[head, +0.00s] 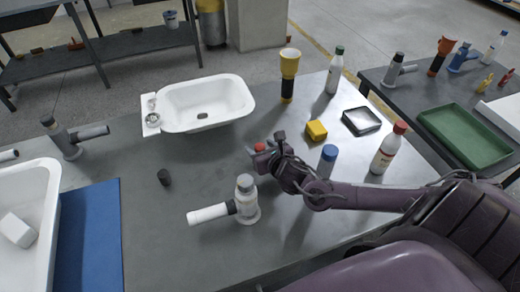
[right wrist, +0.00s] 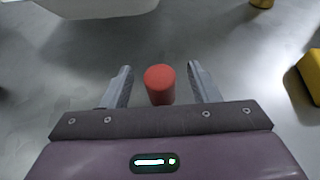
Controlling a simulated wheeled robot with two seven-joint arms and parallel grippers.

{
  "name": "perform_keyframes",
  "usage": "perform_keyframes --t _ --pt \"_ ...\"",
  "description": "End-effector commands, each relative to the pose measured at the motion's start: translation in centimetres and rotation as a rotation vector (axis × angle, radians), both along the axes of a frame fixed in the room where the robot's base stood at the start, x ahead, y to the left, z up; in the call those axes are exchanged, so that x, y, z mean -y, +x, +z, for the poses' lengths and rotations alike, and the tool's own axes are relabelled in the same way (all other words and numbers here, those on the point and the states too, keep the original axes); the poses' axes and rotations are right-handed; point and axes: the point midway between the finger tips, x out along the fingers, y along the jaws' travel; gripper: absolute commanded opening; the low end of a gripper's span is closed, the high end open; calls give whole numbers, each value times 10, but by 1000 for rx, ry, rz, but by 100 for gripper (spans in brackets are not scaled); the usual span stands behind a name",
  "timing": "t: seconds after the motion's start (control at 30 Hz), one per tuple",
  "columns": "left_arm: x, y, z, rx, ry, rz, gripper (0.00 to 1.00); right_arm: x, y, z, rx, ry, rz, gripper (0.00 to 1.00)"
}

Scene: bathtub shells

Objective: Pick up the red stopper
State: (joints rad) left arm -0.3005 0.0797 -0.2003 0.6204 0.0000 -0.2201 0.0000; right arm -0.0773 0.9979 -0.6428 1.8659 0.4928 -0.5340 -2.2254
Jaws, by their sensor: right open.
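The red stopper (right wrist: 160,85) is a small red cylinder standing on the grey table. In the right wrist view it is between the two fingers of my right gripper (right wrist: 162,88), with a gap on each side. In the head view only the red top of the stopper (head: 260,147) shows, beside the fingers of my right gripper (head: 262,156); the rest is hidden by the gripper. My right gripper is open and low over the table. My left gripper is not in view.
A white tub shell (head: 205,104) stands behind the gripper. A grey-and-white fitting (head: 246,200) is in front, a yellow block (head: 316,131) and blue-capped bottle (head: 327,160) to the right. A black stopper (head: 164,177) lies left. Table between is clear.

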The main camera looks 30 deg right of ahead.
Motion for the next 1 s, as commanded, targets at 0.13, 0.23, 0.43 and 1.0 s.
perform_keyframes --t 0.13,0.23,0.43,1.0 --pt "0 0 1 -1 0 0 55 0 8 -3 0 1 2 55" --pt "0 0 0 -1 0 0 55 1 8 -4 -1 0 2 55" --pt "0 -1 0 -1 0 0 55 1 8 -4 0 0 1 40" --pt "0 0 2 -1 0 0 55 1 8 -2 0 0 1 7"
